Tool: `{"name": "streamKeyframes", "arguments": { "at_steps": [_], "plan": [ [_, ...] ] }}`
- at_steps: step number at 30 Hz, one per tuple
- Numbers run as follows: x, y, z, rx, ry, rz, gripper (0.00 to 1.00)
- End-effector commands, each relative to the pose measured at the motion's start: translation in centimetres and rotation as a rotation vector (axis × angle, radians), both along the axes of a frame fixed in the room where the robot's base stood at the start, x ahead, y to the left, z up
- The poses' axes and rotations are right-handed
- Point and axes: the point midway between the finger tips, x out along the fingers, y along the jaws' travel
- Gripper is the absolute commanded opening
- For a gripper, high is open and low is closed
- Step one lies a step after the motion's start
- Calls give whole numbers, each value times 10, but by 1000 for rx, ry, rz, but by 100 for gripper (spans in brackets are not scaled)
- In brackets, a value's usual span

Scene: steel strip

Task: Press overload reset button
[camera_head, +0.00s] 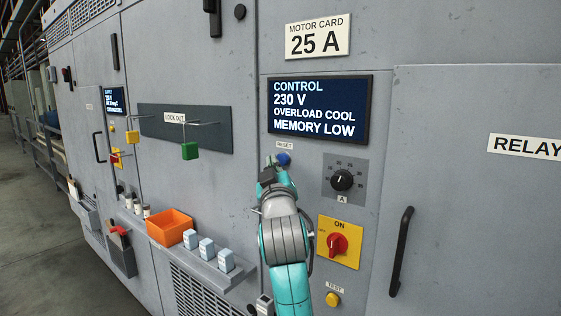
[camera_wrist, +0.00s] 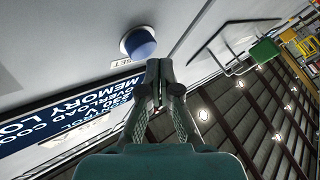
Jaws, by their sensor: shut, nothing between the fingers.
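The blue round reset button (camera_head: 283,159) sits on the grey cabinet front, under a small RESET label (camera_head: 284,146) and below the display. In the wrist view the blue button (camera_wrist: 139,43) stands out from the panel, ahead and slightly left of the fingertips. My gripper (camera_head: 268,178) is just below and left of the button in the head view. In the wrist view my gripper (camera_wrist: 158,68) is shut with its fingertips together and nothing between them. A gap shows between fingertips and button in the wrist view; contact is not seen.
The display (camera_head: 319,108) reads CONTROL 230 V, OVERLOAD COOL, MEMORY LOW. A black dial (camera_head: 342,180), a red switch (camera_head: 338,244) and a yellow TEST button (camera_head: 333,299) are to the right. A ledge with an orange bin (camera_head: 170,227) and small boxes projects at the left.

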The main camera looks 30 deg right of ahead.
Motion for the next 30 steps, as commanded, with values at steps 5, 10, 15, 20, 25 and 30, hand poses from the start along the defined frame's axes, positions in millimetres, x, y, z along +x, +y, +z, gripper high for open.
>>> {"name": "streamKeyframes", "arguments": {
  "at_steps": [5,10,15,20,25,30],
  "plan": [
    [1,-6,0,0,1,-2,0],
    [2,-6,0,0,-1,-1,0],
    [2,-6,0,0,-1,-1,0],
    [2,-7,0,0,-1,-1,0],
    [3,-8,0,0,-1,-1,0],
    [3,-10,0,0,0,0,0]
  ]
}}
